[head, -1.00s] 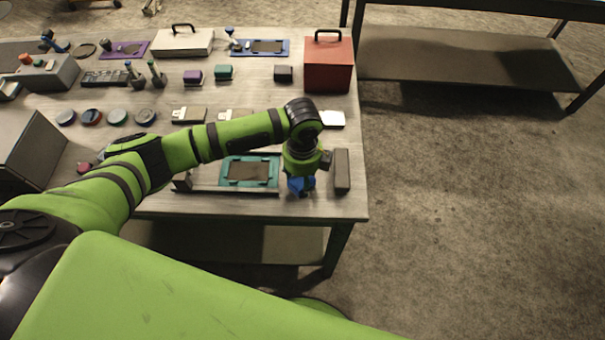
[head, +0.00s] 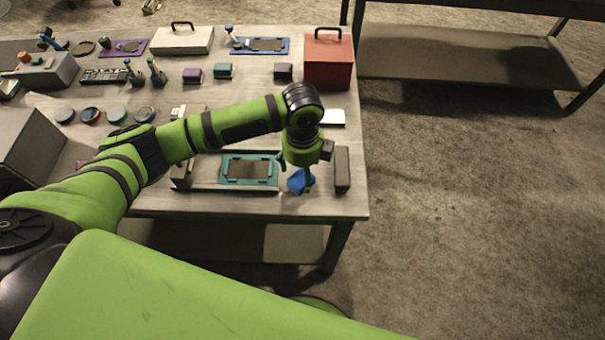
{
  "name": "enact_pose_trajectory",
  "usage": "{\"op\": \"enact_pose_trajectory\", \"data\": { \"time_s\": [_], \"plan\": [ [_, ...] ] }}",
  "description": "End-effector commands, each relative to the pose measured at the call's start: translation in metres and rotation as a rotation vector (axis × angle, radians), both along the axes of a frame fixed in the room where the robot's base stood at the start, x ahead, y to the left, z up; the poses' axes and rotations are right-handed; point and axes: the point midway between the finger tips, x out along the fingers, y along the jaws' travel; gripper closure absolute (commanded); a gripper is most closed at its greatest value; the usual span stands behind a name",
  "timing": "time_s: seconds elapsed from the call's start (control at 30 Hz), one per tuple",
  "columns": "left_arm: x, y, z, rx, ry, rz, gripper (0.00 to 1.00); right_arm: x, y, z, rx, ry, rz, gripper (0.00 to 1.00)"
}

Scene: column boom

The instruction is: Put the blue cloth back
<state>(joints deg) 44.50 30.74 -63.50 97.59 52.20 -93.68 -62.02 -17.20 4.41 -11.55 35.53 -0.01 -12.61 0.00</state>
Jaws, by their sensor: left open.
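The blue cloth (head: 296,182) lies crumpled near the front right of the workbench, between a teal-framed plate (head: 230,179) and a dark grey block (head: 342,170). My left gripper (head: 306,178) points down right beside the cloth and partly covers its right side. It is open. The fingers are small and partly hidden by the wrist, so I cannot tell whether they touch the cloth. My right gripper is not in view.
A red toolbox (head: 328,62) stands at the back right of the workbench (head: 240,205). A white case (head: 183,41), brush pots and round tins (head: 117,115) stand further left. The floor to the right is clear up to a shelf (head: 455,60).

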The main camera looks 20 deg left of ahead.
Motion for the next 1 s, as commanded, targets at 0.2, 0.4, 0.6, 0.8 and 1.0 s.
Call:
{"op": "enact_pose_trajectory", "data": {
  "time_s": [0.2, 0.4, 0.6, 0.8, 1.0],
  "plan": [
    [0.001, -0.001, 0.048, -0.002, -0.004, -0.001, 0.24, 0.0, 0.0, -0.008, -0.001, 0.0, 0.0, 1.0],
    [0.0, -0.001, 0.079, -0.002, -0.001, 0.0, 0.24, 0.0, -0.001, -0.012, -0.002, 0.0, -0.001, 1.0],
    [0.0, 0.0, 0.091, -0.001, 0.0, 0.0, 0.24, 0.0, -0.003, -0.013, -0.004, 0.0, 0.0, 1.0],
    [0.0, 0.0, 0.091, -0.001, 0.0, 0.0, 0.24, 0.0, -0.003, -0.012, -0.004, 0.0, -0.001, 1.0],
    [0.0, 0.0, 0.091, -0.001, 0.0, 0.0, 0.24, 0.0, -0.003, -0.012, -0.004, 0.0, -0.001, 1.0]
  ]
}}
